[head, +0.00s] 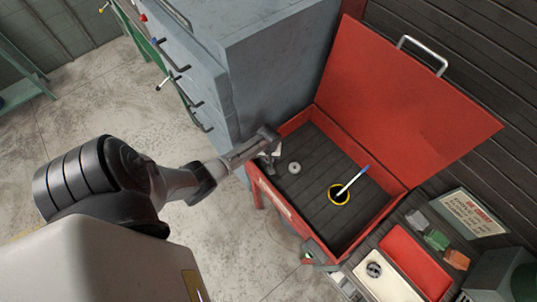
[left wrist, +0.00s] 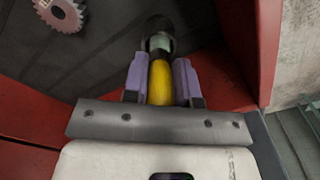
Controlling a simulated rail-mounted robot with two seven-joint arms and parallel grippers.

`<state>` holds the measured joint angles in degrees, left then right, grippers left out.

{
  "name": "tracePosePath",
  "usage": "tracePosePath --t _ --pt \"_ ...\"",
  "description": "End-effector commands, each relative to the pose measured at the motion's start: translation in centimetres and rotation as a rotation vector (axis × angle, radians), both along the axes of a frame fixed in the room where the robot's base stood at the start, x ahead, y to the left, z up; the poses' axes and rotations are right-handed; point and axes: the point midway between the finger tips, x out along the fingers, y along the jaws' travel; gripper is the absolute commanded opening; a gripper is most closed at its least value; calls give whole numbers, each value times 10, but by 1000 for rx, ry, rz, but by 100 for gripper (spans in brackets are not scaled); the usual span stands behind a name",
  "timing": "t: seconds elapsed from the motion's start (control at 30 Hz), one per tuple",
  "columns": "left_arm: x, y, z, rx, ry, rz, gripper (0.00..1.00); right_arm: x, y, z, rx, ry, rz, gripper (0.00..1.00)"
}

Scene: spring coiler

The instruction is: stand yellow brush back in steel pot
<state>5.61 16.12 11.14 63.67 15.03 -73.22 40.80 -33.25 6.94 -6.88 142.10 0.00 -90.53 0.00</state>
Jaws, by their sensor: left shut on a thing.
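My left gripper (head: 268,150) is over the left corner of the open red chest. In the left wrist view its two purple-grey fingers (left wrist: 161,80) are shut on the yellow brush (left wrist: 160,84). The brush shows a pale band and a dark end beyond the fingers; in the head view it is too small to make out. A small round steel pot (head: 374,269) appears to stand on a cream tray at the lower right, apart from the gripper. My right gripper is not in view.
The red chest (head: 373,228) holds a grey gear (head: 294,168) and a yellow-rimmed black round thing (head: 335,198) with a blue-tipped stick (head: 353,180). Its lid (head: 400,95) stands open behind. A grey cabinet (head: 270,75) stands at left. A red tray (head: 415,262) lies at right.

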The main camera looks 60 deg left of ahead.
Motion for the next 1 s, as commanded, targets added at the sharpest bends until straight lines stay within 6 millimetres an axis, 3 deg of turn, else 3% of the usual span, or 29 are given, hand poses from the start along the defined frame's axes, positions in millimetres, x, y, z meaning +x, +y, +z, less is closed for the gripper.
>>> tracePosePath --t 1.0 --pt "0 0 -18 0 0 0 2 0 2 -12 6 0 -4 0"
